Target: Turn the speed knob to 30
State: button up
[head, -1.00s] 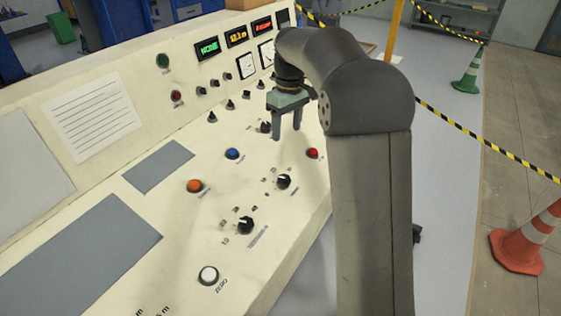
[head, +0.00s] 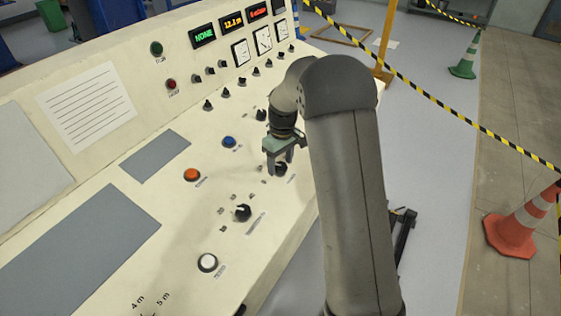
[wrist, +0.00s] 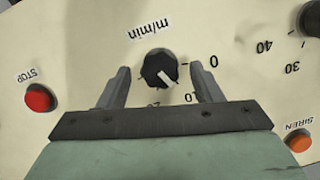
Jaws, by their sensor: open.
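The speed knob, labelled m/min, is the black round knob (wrist: 158,70) in the wrist view. Its white pointer aims at the 10 mark; 0 shows to its right, and 20 below is partly hidden by my gripper. In the head view the knob (head: 281,169) is partly covered by the fingers. My gripper (wrist: 159,72) is open, with one finger on each side of the knob and gaps visible between. It also shows at the knob in the head view (head: 277,164). I cannot tell how far the fingers reach down around it.
A second black knob (head: 243,213) sits nearer on the sloping panel. A red STOP button (wrist: 38,97) and an orange SIREN button (wrist: 298,141) flank my gripper. A blue button (head: 229,142) and a white button (head: 208,262) are also on the panel.

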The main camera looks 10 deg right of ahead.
jog(key=shift+f, duration=0.25)
jog(key=c, duration=1)
